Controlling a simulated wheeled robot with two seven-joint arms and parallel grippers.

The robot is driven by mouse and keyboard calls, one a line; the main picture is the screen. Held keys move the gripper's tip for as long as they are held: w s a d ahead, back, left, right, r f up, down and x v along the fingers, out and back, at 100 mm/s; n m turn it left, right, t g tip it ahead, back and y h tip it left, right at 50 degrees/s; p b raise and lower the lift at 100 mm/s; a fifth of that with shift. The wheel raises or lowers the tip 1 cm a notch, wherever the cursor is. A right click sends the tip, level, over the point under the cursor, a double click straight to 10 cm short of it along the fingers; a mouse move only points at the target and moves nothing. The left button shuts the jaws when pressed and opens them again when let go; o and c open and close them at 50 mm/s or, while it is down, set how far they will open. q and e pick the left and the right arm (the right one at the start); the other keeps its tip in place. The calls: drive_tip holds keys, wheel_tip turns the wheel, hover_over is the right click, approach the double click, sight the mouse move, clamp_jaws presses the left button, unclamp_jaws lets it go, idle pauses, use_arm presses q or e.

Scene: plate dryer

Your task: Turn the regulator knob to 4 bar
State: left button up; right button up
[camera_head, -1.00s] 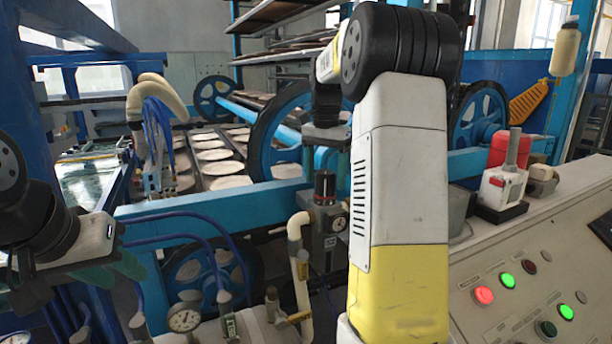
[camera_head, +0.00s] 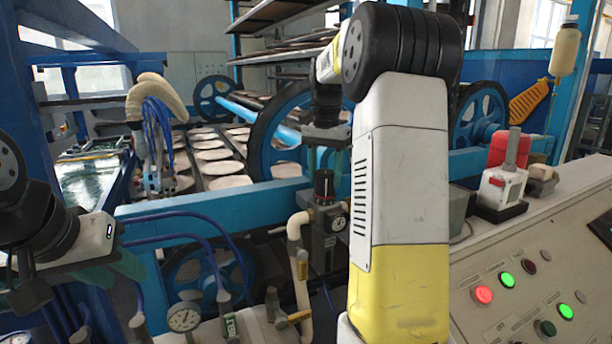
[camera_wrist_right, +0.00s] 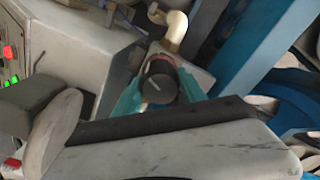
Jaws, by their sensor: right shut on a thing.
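The regulator knob (camera_head: 324,183) is a dark round cap on top of the grey regulator body (camera_head: 328,240), in the middle of the head view. My right gripper (camera_head: 325,158) points down over the knob. In the right wrist view its teal fingers (camera_wrist_right: 159,90) are shut on the knob (camera_wrist_right: 160,84), one on each side, and a pale mark shows on the knob's top. My left gripper (camera_head: 112,268) hangs at the left, away from the regulator; its jaw gap is unclear.
A blue beam (camera_head: 220,200) runs behind the regulator. A cream pipe (camera_head: 298,260) stands beside it. A larger gauge (camera_head: 184,318) and hoses lie lower left. A control panel (camera_head: 530,290) with lit buttons is at right. My right arm hides the space between.

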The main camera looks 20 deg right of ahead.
drive_tip(key=n, duration=1)
drive_tip(key=shift+d, duration=0.1)
drive_tip(key=shift+n, duration=0.3)
idle(0.3)
drive_tip(key=o, duration=1.4)
drive_tip(key=shift+c, duration=0.2)
drive_tip(key=shift+r, duration=0.15)
